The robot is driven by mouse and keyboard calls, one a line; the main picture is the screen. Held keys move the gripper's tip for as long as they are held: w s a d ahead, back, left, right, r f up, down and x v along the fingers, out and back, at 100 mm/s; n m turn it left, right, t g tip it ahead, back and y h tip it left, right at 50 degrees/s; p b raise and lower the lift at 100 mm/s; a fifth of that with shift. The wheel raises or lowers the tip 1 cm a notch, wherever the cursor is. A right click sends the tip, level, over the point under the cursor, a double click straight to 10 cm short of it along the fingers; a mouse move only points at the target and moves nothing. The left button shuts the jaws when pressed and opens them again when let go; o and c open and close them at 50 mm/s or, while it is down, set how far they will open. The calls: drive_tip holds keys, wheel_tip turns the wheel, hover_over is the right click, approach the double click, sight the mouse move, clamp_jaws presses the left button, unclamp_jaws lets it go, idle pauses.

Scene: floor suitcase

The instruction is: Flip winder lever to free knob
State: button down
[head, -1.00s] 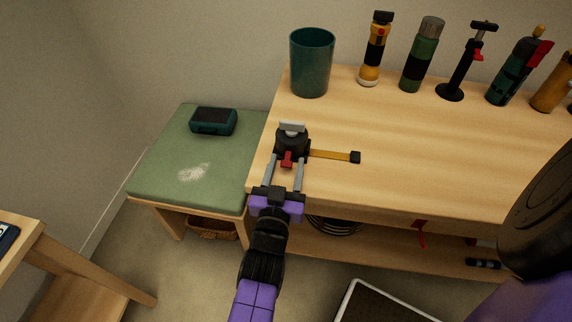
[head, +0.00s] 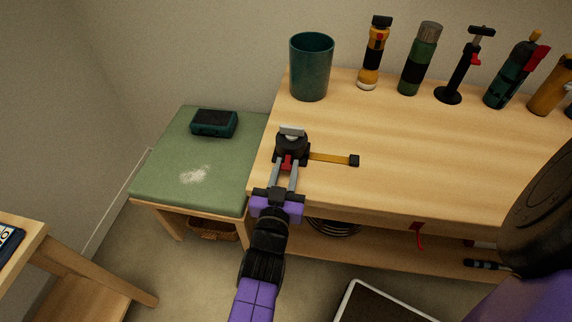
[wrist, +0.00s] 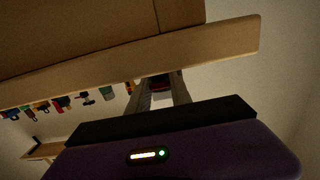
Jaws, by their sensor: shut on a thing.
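The winder (head: 292,143) is a dark round body with a grey-white piece on top, standing near the left front edge of the wooden bench. A yellow strap (head: 328,157) with a black end sticks out to its right. Its red lever (head: 286,162) faces me at the front. My gripper (head: 285,168) is shut on the red lever, one grey finger on each side. In the wrist view, my gripper (wrist: 163,90) shows both fingers around a small dark and red part, mostly in shadow. I cannot make out which part of the winder is the knob.
A green cup (head: 311,67) stands behind the winder. A yellow flashlight (head: 375,52), a green flask (head: 420,58) and other tools line the back. A padded green bench (head: 160,180) with a dark case (head: 214,123) is at left. The bench middle is clear.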

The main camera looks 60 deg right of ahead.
drive_tip(key=r+y+p, duration=0.1)
drive_tip(key=p, duration=0.3)
drive_tip(key=shift+r+g+p, duration=0.3)
drive_tip(key=shift+p, duration=0.1)
drive_tip(key=y+p, duration=0.1)
drive_tip(key=p, duration=0.1)
drive_tip(key=y+p, duration=0.1)
drive_tip(key=p, duration=0.2)
drive_tip(key=shift+r+g, duration=0.3)
drive_tip(key=shift+r, duration=0.05)
drive_tip(key=y+p, duration=0.2)
drive_tip(key=p, duration=0.5)
drive_tip(key=shift+r+g, duration=0.2)
drive_tip(key=shift+g, duration=0.2)
drive_tip(key=shift+y+p, duration=0.7)
drive_tip(key=shift+p, duration=0.35)
drive_tip(key=shift+f+g+p, duration=0.15)
drive_tip(key=shift+g+p, duration=0.15)
drive_tip(key=shift+p, duration=0.1)
drive_tip(key=c, duration=1.2)
unclamp_jaws()
drive_tip(key=shift+o, duration=0.2)
